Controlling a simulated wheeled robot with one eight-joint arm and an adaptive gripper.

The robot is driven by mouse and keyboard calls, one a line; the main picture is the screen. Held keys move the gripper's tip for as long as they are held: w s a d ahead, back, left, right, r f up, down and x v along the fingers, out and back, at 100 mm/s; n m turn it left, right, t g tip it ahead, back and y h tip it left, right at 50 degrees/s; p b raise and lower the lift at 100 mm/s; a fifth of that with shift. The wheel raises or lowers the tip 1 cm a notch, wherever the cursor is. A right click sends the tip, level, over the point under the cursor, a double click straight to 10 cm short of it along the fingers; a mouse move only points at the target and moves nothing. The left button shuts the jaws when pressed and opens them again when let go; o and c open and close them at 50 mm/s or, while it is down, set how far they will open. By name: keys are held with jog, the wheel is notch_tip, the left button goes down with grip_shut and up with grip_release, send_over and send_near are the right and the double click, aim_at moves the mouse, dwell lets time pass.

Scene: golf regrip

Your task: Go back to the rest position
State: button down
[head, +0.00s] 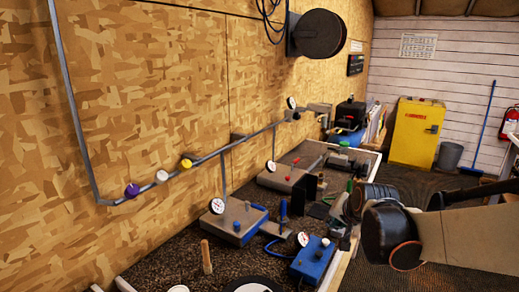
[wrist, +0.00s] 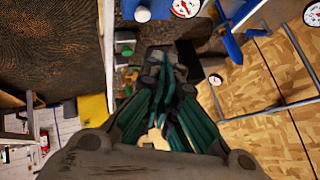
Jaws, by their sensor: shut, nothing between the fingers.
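My gripper (wrist: 164,62) is shut and empty. In the wrist view its teal-sided fingers come together near the middle of the picture, above the bench. In the head view my arm comes in from the right edge, and the gripper end (head: 340,215) is over the right front edge of the workbench (head: 337,277). No rest position is marked in either view. The fingertips are small and dark in the head view.
Blue and grey clamping fixtures with gauges stand on the bench, including a blue box (head: 313,259) near my gripper. A wooden peg (head: 206,256) stands upright. A metal rail (head: 230,148) runs along the wall. A yellow cabinet (head: 417,131) stands at the back; dark floor lies before it.

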jog(key=s+a+n+g, duration=0.1)
jog(key=s+n, duration=0.2)
jog(key=s, duration=1)
jog(key=s+a+r+n, duration=0.1)
jog(key=s+n, duration=0.3)
jog(key=s, duration=1)
jog(key=shift+a+r+g, duration=0.3)
jog(key=shift+a+g, duration=0.1)
jog(key=shift+a, duration=0.15)
jog(key=shift+w, duration=0.1)
